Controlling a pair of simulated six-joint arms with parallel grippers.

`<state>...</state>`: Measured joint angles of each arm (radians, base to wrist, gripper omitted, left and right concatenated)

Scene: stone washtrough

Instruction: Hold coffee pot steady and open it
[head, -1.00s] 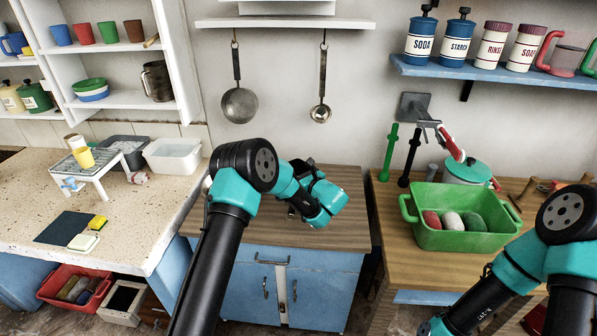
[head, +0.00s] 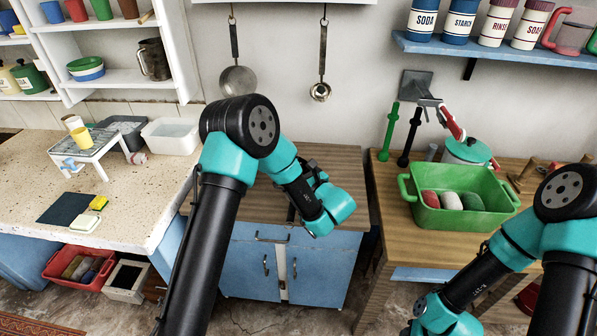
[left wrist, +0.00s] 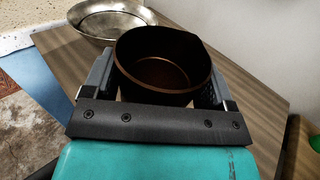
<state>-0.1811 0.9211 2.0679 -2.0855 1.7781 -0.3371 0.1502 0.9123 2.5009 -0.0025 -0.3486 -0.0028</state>
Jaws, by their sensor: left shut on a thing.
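A dark brown, open-topped round vessel (left wrist: 165,60) sits between the fingers of my left gripper (left wrist: 157,78) in the left wrist view. The fingers are shut on its two sides. Its mouth faces up and the brown inside shows; no lid is on it. I cannot tell whether it is the coffee pot. In the head view my left wrist is over the wooden worktop, and my own arm hides the fingers and vessel. A pale pot with a teal lid (head: 467,150) stands at the back of the right table. My right gripper is out of view below the frame.
A shallow metal pan (left wrist: 100,20) lies beyond the vessel on the worktop (head: 345,165). A green tub (head: 470,215) with several coloured lumps stands on the right table. A ladle (head: 320,92) and a skimmer (head: 238,80) hang above the worktop.

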